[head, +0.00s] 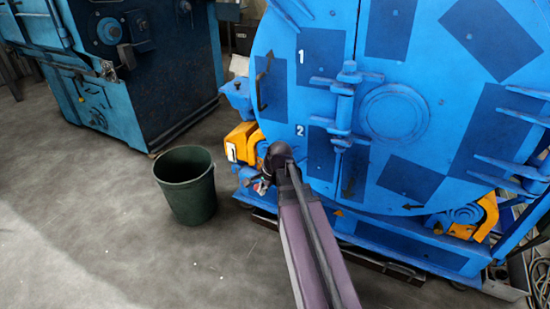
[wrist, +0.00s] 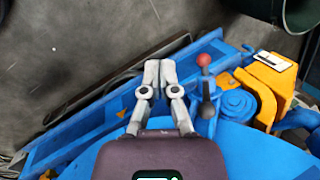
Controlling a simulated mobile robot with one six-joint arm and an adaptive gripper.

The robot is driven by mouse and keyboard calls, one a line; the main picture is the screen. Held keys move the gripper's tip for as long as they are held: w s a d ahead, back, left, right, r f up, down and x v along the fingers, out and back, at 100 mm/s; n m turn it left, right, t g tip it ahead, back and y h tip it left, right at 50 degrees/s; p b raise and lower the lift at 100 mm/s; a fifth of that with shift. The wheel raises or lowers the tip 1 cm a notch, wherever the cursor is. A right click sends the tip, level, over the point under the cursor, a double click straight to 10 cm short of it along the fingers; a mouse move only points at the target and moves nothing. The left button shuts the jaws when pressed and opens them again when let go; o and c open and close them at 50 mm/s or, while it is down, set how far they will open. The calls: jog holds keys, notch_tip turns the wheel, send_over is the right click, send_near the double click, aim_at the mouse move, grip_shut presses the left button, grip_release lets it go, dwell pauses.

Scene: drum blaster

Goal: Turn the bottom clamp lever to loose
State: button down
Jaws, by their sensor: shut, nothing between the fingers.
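The blue drum (head: 300,100) fills the right of the head view, with the numbers 1 and 2 painted on its face. A blue clamp fitting (head: 341,115) stands on the face beside those numbers. I cannot tell for sure which part is the bottom clamp lever. A lever with a red ball knob (wrist: 204,60) stands just right of my gripper (wrist: 159,70) in the wrist view, apart from it. The gripper is shut and empty, its fingertips together over the blue frame. In the head view my arm hides most of the gripper.
A green bin (head: 187,185) stands on the floor left of the drum. A yellow bracket (head: 242,143) is at the drum's lower left, close to my arm. A blue-green machine (head: 130,70) stands behind. The grey floor at front left is clear.

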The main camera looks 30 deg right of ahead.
jog(key=w+d+r+m+t+p, duration=0.1)
jog(key=w+d+r+m+t, duration=0.1)
jog(key=d+m, duration=0.6)
jog(key=w+d+r+m+t+p, duration=0.1)
jog(key=w+d+r+m+t, duration=0.1)
jog(key=d+m, duration=0.5)
jog(key=w+d+r, duration=0.1)
jog(key=w+d, duration=0.1)
jog(key=shift+w+r+m+y, duration=0.3)
jog(key=shift+r+m, duration=0.05)
jog(key=shift+m, duration=0.05)
jog(key=shift+w+f, duration=0.1)
jog(key=shift+f, duration=0.05)
jog(key=w+a+r+b+x, duration=0.1)
jog(key=w+b+x, duration=0.1)
jog(key=b+x, duration=0.6)
jog(key=shift+w+x, duration=0.25)
jog(key=shift+x, duration=1.7)
jog(key=shift+s+a+r, duration=0.1)
jog(key=shift+r, duration=0.05)
